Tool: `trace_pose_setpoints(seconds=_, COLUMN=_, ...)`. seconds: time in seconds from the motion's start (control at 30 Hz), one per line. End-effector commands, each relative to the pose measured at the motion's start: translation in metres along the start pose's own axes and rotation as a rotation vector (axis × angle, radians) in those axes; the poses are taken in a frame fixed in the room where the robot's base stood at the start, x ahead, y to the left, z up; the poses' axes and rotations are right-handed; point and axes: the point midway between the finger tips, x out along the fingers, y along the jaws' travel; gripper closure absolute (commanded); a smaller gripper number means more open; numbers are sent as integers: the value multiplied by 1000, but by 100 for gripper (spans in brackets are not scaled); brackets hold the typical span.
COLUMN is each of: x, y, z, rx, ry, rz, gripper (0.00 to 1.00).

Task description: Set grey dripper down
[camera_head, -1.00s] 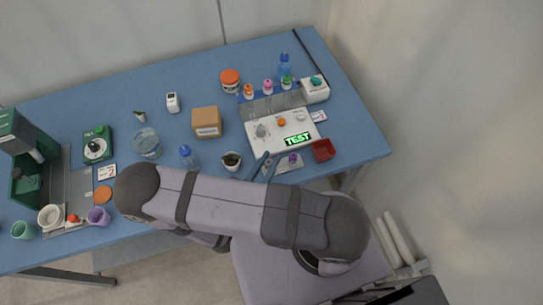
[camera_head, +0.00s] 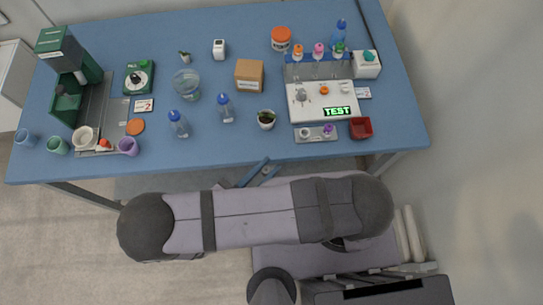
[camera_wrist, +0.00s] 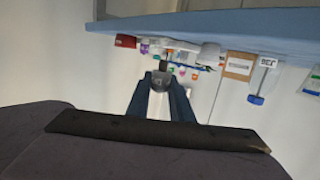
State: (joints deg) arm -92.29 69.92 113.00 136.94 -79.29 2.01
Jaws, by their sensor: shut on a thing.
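My gripper (camera_head: 262,171) is at the front edge of the blue table, left of the small grey tray (camera_head: 316,139). In the wrist view its blue fingers (camera_wrist: 160,84) are closed on a small grey piece (camera_wrist: 161,76), which looks like the grey dripper. The held piece cannot be made out in the head view. The tray holds a white ring-like piece (camera_head: 304,132) and a purple-topped piece (camera_head: 328,130). Orange, pink and green droppers (camera_head: 318,49) stand in a rack behind the white test board (camera_head: 313,110), which carries another grey rounded piece (camera_head: 301,95).
A red box (camera_head: 361,128) is right of the tray. Blue-capped bottles (camera_head: 226,108), a cardboard box (camera_head: 249,75) and a glass bowl (camera_head: 186,83) stand further left.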

Motion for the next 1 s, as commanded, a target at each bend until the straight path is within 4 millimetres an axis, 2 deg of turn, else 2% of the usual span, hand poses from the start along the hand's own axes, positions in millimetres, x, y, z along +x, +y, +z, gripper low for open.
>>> trace_pose_setpoints(seconds=0.2, x=-1, y=0, z=0, rx=1, ry=-1, rz=2, gripper=100)
trace_pose_setpoints(seconds=0.37, x=-1, y=-12, z=-1, rx=-7, ry=-1, rz=-47, gripper=100)
trace_pose_setpoints(seconds=0.77, x=-1, y=-84, z=-12, rx=-60, ry=-2, rz=-393, gripper=100)
trace_pose_setpoints(seconds=0.87, x=11, y=-102, z=-19, rx=-67, ry=-1, rz=-438, gripper=100)
trace_pose_setpoints(seconds=1.0, x=41, y=-118, z=-30, rx=-64, ry=-1, rz=-430, gripper=100)
